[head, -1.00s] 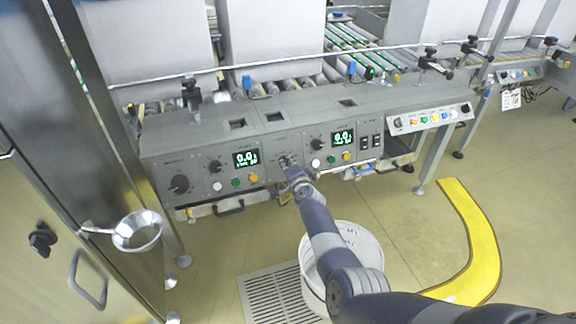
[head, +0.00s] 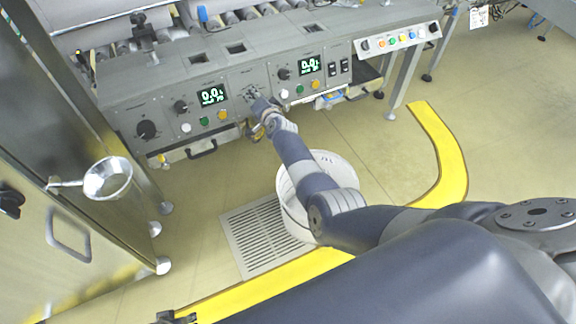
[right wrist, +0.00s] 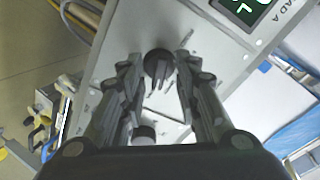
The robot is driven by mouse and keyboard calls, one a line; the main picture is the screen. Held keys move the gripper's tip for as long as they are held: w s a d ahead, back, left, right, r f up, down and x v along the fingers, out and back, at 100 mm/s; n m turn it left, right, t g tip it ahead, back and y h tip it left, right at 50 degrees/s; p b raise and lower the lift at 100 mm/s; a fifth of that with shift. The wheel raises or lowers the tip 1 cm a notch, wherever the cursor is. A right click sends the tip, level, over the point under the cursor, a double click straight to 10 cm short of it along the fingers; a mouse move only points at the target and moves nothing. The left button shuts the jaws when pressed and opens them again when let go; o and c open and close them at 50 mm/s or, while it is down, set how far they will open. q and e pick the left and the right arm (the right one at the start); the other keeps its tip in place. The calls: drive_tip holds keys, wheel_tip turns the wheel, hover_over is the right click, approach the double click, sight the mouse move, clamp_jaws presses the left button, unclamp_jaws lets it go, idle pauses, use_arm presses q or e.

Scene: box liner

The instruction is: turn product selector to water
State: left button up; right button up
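A grey control panel (head: 240,82) runs along the machine front in the head view. A small selector knob (head: 250,93) sits in its middle, between two green displays, partly hidden by my right gripper (head: 262,107). Its label cannot be read. In the right wrist view my right gripper (right wrist: 158,72) is open, its fingers on either side of a dark round knob (right wrist: 158,63) with prong-like shapes below it. I cannot tell whether they touch it. Another black knob (right wrist: 145,131) shows nearer the palm. My left gripper is not identifiable in the head view.
Other black knobs (head: 146,130), coloured buttons (head: 205,121) and two displays (head: 212,96) crowd the panel. A white bucket (head: 330,165) stands under my right arm. A steel cabinet (head: 60,230) is at left. Yellow floor strips (head: 445,150) lie at right and below.

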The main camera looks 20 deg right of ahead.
drive_tip(key=n+y+b, duration=0.1)
drive_tip(key=n, duration=1.2)
drive_tip(key=n+b, duration=0.1)
drive_tip(key=n, duration=1.2)
drive_tip(key=shift+a+n+y+b, duration=0.1)
drive_tip(key=shift+n+y+b, duration=0.2)
drive_tip(key=shift+y, duration=0.1)
drive_tip(key=p+v, duration=0.5)
drive_tip(key=v, duration=0.6)
drive_tip(key=s+f+m+g+h+p, duration=0.1)
drive_tip(key=s+f+m+g+p, duration=0.4)
drive_tip(key=s+f, duration=1.2)
drive_tip(key=shift+s+d+f+g+p, duration=0.2)
drive_tip(key=shift+f+g+p, duration=0.3)
drive_tip(key=shift+p, duration=0.7)
